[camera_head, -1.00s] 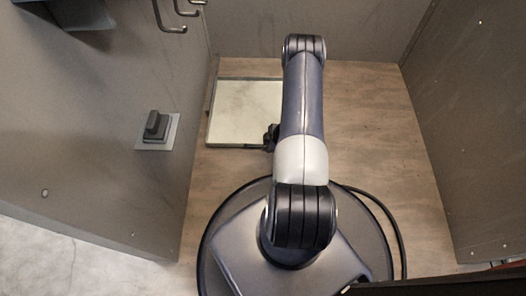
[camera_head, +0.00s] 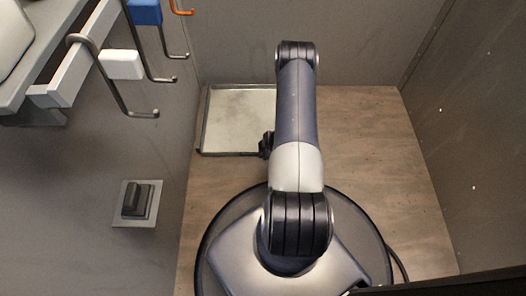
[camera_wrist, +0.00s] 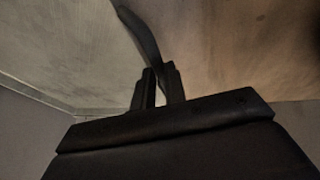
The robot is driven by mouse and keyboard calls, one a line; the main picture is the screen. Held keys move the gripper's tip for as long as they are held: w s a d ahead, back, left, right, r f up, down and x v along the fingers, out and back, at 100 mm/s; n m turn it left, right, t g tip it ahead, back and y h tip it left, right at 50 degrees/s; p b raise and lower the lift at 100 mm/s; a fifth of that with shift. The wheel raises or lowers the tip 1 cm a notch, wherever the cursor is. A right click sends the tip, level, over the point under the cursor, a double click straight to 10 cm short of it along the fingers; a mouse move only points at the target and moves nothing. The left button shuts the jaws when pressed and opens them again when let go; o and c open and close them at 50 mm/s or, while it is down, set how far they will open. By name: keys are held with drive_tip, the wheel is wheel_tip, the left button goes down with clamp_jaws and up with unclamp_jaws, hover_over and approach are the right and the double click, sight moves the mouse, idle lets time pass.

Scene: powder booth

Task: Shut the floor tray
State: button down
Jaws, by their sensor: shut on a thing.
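The floor tray (camera_head: 238,122) is a shallow, pale rectangle with a dark rim, lying on the floor by the back wall, left of my arm. My arm hides its right edge. My gripper (camera_head: 266,145) is at the tray's near right corner, mostly hidden behind the arm. The pale tray surface (camera_wrist: 70,50) is left of this strip.
The left wall carries a dark switch on a square plate (camera_head: 137,203), several hooks (camera_head: 140,65) and a grey shelf (camera_head: 70,75) at upper left. A right wall (camera_head: 470,130) and back wall (camera_head: 350,45) enclose the space. Brown floor (camera_head: 370,150) right of my arm is clear.

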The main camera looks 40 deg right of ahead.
drive_tip(key=shift+w+d, duration=0.2)
drive_tip(key=shift+w, duration=0.1)
drive_tip(key=c, duration=1.5)
unclamp_jaws()
drive_tip(key=shift+a, duration=0.1)
drive_tip(key=shift+o, duration=0.2)
drive_tip(key=shift+s, duration=0.1)
drive_tip(key=p+v, duration=0.5)
drive_tip(key=v, duration=0.5)
drive_tip(key=shift+r, duration=0.35)
drive_tip(key=shift+s, duration=0.1)
drive_tip(key=b+x, duration=0.5)
drive_tip(key=x, duration=0.6)
drive_tip(key=shift+s+f, duration=0.1)
drive_tip(key=shift+s+a+r, duration=0.1)
drive_tip(key=shift+s+r, duration=0.1)
drive_tip(key=shift+s, duration=0.1)
